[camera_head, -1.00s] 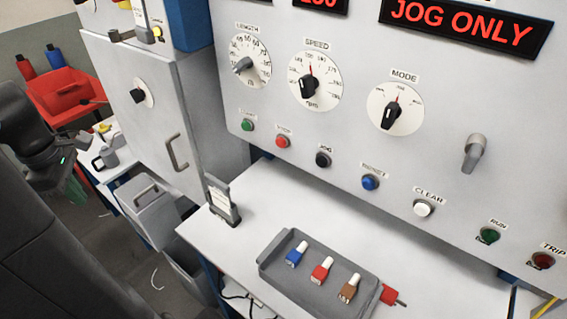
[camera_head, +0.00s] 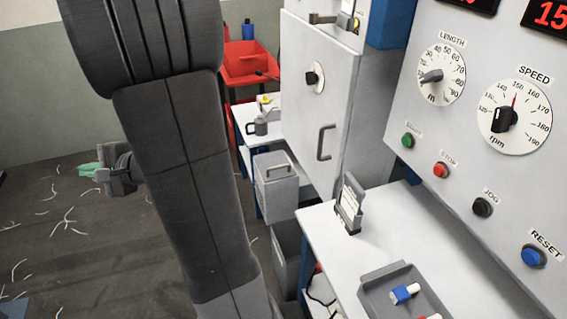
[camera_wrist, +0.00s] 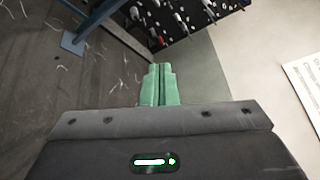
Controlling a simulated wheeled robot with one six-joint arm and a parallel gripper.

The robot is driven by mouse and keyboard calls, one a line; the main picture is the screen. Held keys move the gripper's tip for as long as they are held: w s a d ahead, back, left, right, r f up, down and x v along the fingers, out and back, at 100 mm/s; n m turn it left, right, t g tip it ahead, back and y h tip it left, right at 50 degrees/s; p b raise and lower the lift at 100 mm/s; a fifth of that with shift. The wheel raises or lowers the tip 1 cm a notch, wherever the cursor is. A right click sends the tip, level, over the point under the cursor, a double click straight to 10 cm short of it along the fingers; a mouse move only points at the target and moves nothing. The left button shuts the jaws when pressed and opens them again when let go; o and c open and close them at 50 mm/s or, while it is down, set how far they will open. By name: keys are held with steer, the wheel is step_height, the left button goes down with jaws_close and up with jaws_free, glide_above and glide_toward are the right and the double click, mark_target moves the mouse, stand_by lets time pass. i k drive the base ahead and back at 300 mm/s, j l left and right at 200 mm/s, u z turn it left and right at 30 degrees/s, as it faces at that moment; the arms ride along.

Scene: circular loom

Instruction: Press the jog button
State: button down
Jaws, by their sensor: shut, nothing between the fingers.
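The black jog button (camera_head: 482,207) is on the grey control panel (camera_head: 440,108), under its JOG label, between the red stop button (camera_head: 441,170) and the blue reset button (camera_head: 533,256). My gripper shows at the left in the head view (camera_head: 88,170), over the floor and well apart from the panel. Its green fingers (camera_wrist: 158,85) are together in the wrist view, with nothing between them. The jog button is not in the wrist view.
A white table (camera_head: 335,240) stands below the panel, with a grey tray (camera_head: 440,300) and an upright card holder (camera_head: 350,205). A grey cabinet (camera_head: 330,110) and a red bin (camera_head: 248,62) are between my arm and the panel. Floor at the left is open, with scattered thread.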

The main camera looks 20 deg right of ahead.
mark_target(480, 208)
steer(key=k+j, duration=0.15)
steer(key=j, duration=0.15)
steer(key=k+j, duration=0.1)
steer(key=j, duration=0.2)
steer(key=k+j, duration=0.15)
steer(key=j, duration=0.15)
steer(key=z, duration=3.3)
